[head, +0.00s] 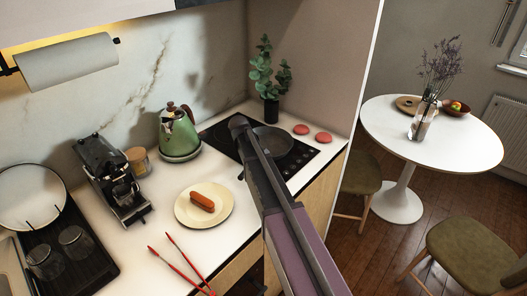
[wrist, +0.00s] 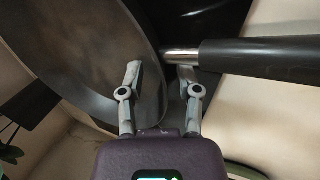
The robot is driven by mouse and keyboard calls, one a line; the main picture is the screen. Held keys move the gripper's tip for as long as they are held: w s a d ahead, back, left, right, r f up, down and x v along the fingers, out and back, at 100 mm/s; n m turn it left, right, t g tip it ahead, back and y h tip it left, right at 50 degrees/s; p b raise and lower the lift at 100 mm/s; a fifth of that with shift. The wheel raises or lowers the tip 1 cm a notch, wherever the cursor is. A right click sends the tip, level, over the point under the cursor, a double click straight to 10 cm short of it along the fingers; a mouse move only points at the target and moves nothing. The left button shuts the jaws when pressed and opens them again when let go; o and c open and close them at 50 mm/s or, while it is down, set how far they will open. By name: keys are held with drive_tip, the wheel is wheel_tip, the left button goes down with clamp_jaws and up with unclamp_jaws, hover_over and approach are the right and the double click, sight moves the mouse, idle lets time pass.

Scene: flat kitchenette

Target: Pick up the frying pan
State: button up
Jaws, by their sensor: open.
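The dark frying pan (head: 275,140) sits on the black cooktop (head: 300,157) in the head view, partly hidden by my arm. In the wrist view the pan (wrist: 95,60) fills the left side, and its black handle (wrist: 255,55) with a metal neck runs off to the right. My gripper (wrist: 160,72) is open. Its left finger lies over the pan's inside and its right finger is outside the rim, by the handle's neck. Whether either finger touches the pan cannot be told. In the head view my arm hides the gripper.
A green kettle (head: 178,134) stands left of the cooktop. Two pink discs (head: 323,138) lie right of the pan. A potted plant (head: 271,108) stands behind it, near the wall.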

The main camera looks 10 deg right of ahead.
clamp_jaws()
drive_tip(key=shift+r, duration=0.15)
wheel_tip(320, 180, up, 4)
drive_tip(key=p, duration=0.4)
drive_tip(key=shift+f, duration=0.25)
drive_tip(key=s, duration=1)
drive_tip(key=s+r+p, duration=0.1)
drive_tip(key=s, duration=0.5)
drive_tip(key=shift+a+r, duration=0.1)
drive_tip(key=shift+a, duration=0.15)
